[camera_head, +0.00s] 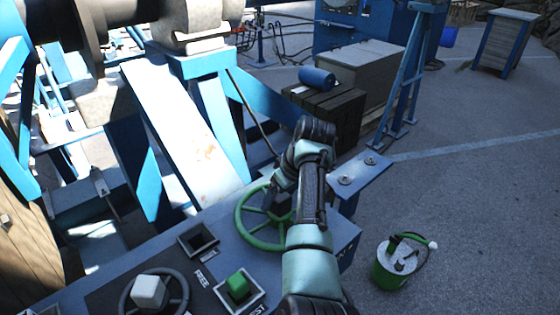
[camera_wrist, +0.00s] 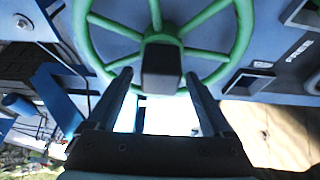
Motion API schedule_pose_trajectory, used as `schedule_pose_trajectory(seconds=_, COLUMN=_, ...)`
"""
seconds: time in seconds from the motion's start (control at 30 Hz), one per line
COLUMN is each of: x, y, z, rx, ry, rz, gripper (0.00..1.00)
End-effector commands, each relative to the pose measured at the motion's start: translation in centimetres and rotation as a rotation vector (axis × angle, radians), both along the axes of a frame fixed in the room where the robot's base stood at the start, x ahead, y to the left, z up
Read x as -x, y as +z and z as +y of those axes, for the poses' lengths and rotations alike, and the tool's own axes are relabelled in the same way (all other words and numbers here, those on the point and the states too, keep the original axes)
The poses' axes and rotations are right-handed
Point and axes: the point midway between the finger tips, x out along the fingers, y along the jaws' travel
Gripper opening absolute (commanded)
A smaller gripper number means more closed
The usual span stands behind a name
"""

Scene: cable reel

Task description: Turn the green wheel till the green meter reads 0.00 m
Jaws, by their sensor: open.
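The green wheel (camera_head: 240,222) is a spoked ring on the blue panel, partly hidden behind my arm in the head view. In the wrist view the green wheel (camera_wrist: 88,45) fills the upper middle, with a dark square block (camera_wrist: 162,68) at its hub. My gripper (camera_wrist: 158,76) is open, with one finger on each side of this block as seen there. I cannot tell whether the fingers touch the block or a spoke. In the head view my gripper is mostly hidden by my arm. No green meter or reading can be made out.
On the panel are a dark square recess (camera_head: 198,240), a green square button (camera_head: 238,287) and a dark wheel (camera_head: 184,292) with a white block. A green bucket (camera_head: 389,272) stands on the floor at right. Blue frames rise at left. Open floor lies right.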

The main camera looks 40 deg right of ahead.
Motion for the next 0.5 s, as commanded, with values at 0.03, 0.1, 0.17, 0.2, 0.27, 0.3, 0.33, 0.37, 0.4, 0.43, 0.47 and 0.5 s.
schedule_pose_trajectory(seconds=0.03, x=0.0, y=0.0, z=0.0, rx=0.0, ry=0.0, rz=0.001, gripper=0.85)
schedule_pose_trajectory(seconds=0.1, x=0.1, y=0.0, z=0.0, rx=0.0, ry=0.0, rz=0.001, gripper=0.85)
schedule_pose_trajectory(seconds=0.17, x=0.2, y=0.3, z=0.0, rx=0.0, ry=0.0, rz=0.001, gripper=0.85)
schedule_pose_trajectory(seconds=0.2, x=0.3, y=0.6, z=0.0, rx=0.001, ry=0.0, rz=0.0, gripper=0.85)
schedule_pose_trajectory(seconds=0.27, x=0.5, y=1.2, z=-0.1, rx=0.002, ry=-0.001, rz=-0.001, gripper=0.85)
schedule_pose_trajectory(seconds=0.3, x=0.7, y=1.7, z=0.0, rx=0.002, ry=-0.002, rz=-0.001, gripper=0.85)
schedule_pose_trajectory(seconds=0.33, x=0.9, y=2.1, z=0.0, rx=0.003, ry=-0.001, rz=-0.002, gripper=0.85)
schedule_pose_trajectory(seconds=0.37, x=1.1, y=2.6, z=0.0, rx=0.003, ry=-0.001, rz=-0.002, gripper=0.85)
schedule_pose_trajectory(seconds=0.4, x=1.5, y=3.5, z=-0.1, rx=0.004, ry=-0.002, rz=-0.004, gripper=0.85)
schedule_pose_trajectory(seconds=0.43, x=1.7, y=4.1, z=0.0, rx=0.005, ry=-0.002, rz=-0.005, gripper=0.85)
schedule_pose_trajectory(seconds=0.47, x=2.0, y=4.8, z=0.0, rx=0.005, ry=-0.002, rz=-0.005, gripper=0.85)
schedule_pose_trajectory(seconds=0.5, x=2.3, y=5.7, z=0.0, rx=0.005, ry=-0.002, rz=-0.005, gripper=0.85)
